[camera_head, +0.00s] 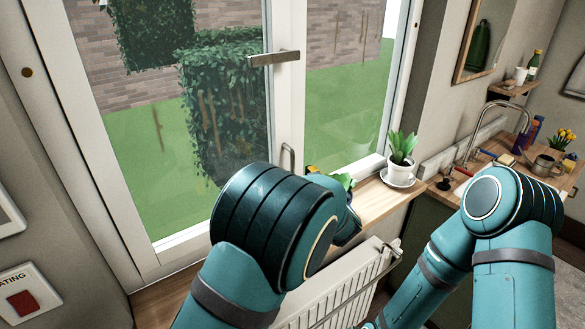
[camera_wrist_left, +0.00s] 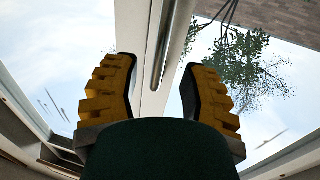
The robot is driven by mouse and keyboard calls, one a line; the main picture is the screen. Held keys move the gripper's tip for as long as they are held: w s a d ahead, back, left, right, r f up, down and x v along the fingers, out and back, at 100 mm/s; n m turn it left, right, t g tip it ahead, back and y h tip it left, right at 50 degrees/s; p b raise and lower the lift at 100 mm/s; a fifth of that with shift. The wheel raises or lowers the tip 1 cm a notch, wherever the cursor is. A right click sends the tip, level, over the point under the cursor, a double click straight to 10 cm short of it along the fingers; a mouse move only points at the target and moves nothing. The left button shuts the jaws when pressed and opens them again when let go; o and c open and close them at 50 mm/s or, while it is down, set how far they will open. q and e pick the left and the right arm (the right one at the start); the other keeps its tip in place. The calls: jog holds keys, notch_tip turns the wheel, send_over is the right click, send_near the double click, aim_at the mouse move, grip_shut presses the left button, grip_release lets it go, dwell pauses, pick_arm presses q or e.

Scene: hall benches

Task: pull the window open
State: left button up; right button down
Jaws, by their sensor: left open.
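The window (camera_head: 140,150) is a white-framed pane, and I see no clear gap at its edge. A horizontal metal lever handle (camera_head: 275,58) sits high on its right upright. A slim upright metal pull bar (camera_head: 287,158) is lower on the same upright, partly hidden by my left arm. In the left wrist view the bar (camera_wrist_left: 163,45) stands between the two yellow fingers of my left gripper (camera_wrist_left: 158,68), which are open and apart from it on both sides. In the head view my left arm hides most of that gripper. My right gripper is out of view.
A potted plant (camera_head: 401,160) on a saucer stands on the wooden sill (camera_head: 372,200), right of my left arm. A white radiator (camera_head: 345,290) is below the sill. A sink counter with a tap (camera_head: 470,130) and several small items is at the right.

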aim_at(293, 169)
pick_arm(q)
jog(key=shift+x, duration=2.2)
grip_shut()
